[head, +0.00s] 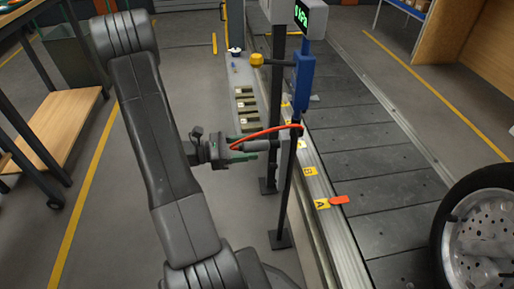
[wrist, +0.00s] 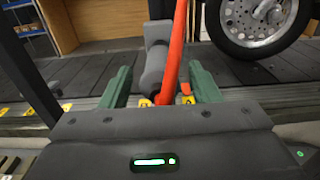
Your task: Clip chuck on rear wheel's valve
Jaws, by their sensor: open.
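The chuck is a grey cylinder (wrist: 153,72) with a red hose (wrist: 174,50), seen in the wrist view between my green fingers. In the head view the chuck (head: 262,147) sits by a dark post, and the red hose (head: 265,131) arches above it. My gripper (head: 248,150) is open around the chuck; its fingers stand on either side, and I cannot tell if they touch it. A wheel (head: 490,240) with a black tyre and perforated metal disc stands on the conveyor at the right edge; the wheel (wrist: 237,30) also shows at upper right in the wrist view. Its valve cannot be made out.
A post carries a green-lit kPa display (head: 311,14) and a blue holder (head: 303,78). The slat conveyor (head: 375,165) has a rail with yellow letter tags and a red tab (head: 339,200). A wooden-shelved bench (head: 60,130) stands left. Conveyor slats before the wheel are clear.

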